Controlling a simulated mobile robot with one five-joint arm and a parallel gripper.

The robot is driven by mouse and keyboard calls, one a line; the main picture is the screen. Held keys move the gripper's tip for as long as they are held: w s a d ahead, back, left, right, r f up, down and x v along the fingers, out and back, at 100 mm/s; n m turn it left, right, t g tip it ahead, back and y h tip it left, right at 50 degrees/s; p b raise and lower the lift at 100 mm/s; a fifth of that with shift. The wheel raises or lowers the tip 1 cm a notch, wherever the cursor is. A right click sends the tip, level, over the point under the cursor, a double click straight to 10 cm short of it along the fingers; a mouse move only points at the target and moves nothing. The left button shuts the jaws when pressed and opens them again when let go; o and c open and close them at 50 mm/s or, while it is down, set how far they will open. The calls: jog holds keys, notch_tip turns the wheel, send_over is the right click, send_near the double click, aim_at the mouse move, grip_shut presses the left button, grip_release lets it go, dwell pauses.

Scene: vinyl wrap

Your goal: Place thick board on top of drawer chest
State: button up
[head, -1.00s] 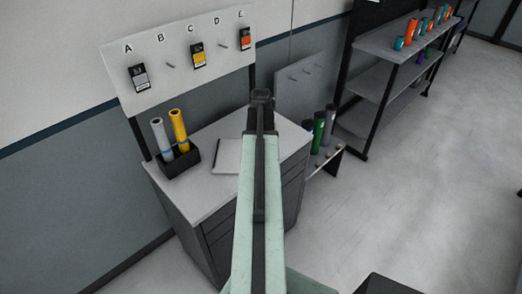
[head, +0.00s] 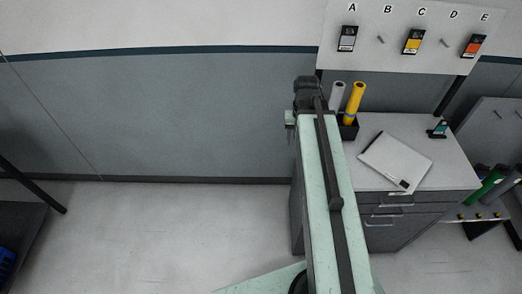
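The drawer chest (head: 455,171) stands against the wall at the right, grey with a light top and dark drawer fronts with handles. A flat white board-like piece (head: 396,158) with a small dark mark at its near corner lies on the chest top; I cannot tell whether it is the thick board. My gripper (head: 307,92) is at the far end of my raised arm, left of the chest in the picture. Its fingers are too small and dark to read, and I see no board in it. My arm hides the chest's left part.
A black holder (head: 348,130) with a grey roll (head: 337,97) and a yellow roll (head: 354,102) stands on the chest. A small dark and teal item (head: 438,129) sits at its back right. A lettered pegboard (head: 370,62) hangs above. The floor (head: 160,235) at left is clear.

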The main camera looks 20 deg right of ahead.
jog(key=a+n, duration=0.3)
jog(key=a, duration=1.4)
jog(key=shift+a+n, duration=0.25)
jog(key=shift+n, duration=0.15)
